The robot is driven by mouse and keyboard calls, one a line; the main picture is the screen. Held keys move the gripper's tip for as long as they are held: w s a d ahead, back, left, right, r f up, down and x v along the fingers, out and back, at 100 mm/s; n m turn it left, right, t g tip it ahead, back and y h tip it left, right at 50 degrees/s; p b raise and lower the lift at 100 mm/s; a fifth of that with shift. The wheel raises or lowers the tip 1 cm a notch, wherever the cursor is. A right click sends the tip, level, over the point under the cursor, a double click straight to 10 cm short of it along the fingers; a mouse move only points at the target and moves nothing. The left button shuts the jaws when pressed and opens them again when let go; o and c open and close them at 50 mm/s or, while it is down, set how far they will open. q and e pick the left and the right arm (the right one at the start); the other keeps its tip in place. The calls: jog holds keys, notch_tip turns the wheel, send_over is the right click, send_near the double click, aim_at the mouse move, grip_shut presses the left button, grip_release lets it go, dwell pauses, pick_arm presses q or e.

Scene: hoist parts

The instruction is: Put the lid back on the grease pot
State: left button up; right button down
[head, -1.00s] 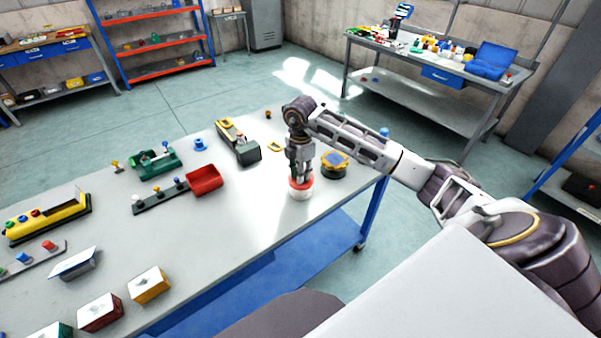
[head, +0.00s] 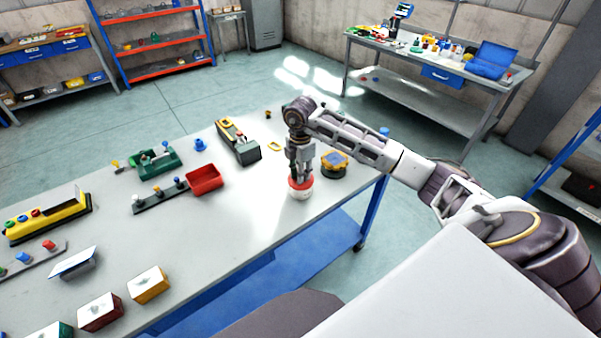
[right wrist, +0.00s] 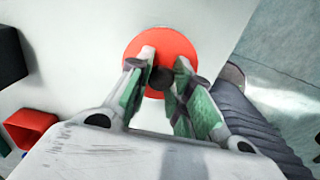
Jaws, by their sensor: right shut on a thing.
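The grease pot (head: 300,195) is a small white round pot near the table's right front edge in the head view. Its red round lid (head: 299,184) is at the pot's mouth and looks level; I cannot tell whether it is fully seated. My right gripper (head: 299,172) points down from above and is shut on the lid. In the right wrist view, the red lid (right wrist: 181,44) shows with its dark knob (right wrist: 162,78) between the fingertips of my right gripper (right wrist: 167,80). The pot is hidden there. My left gripper is not in view.
A dark round part with a yellow ring (head: 334,163) stands close right of the pot. A red bin (head: 206,180), a green-and-yellow device (head: 238,142) and small boxes (head: 149,284) stand on the table (head: 220,240). The table between bin and pot is clear.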

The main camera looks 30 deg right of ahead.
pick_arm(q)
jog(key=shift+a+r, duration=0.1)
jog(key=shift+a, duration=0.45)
pick_arm(e)
jog(key=c, duration=1.3)
grip_release()
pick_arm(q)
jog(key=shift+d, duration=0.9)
pick_arm(e)
jog(key=shift+o, duration=0.5)
